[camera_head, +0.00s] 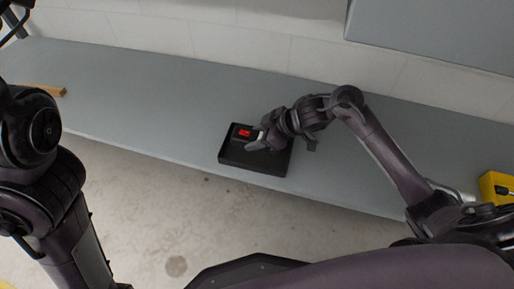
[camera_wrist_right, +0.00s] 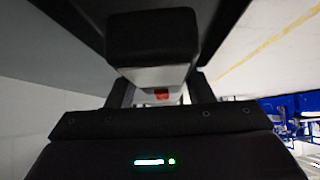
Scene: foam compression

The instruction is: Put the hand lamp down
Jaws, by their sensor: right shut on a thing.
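The hand lamp (camera_wrist_right: 152,45) shows in the right wrist view as a black block with a grey part below it and a small red patch. My right gripper (camera_wrist_right: 160,98) is shut on it. In the head view my right gripper (camera_head: 262,139) is low over a black tray (camera_head: 233,160) on the grey bench. A red patch and a pale grey piece show there at the gripper's tip. The gripper hides part of the lamp, and I cannot tell whether the lamp touches the tray. My left arm is at the left; its gripper is not clearly visible.
The long grey bench (camera_head: 160,97) is mostly clear on both sides of the tray. A wooden piece (camera_head: 48,90) lies at its left end. A yellow case (camera_head: 497,187) stands at the right. A pale wall runs behind, with a grey panel (camera_head: 440,40) above.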

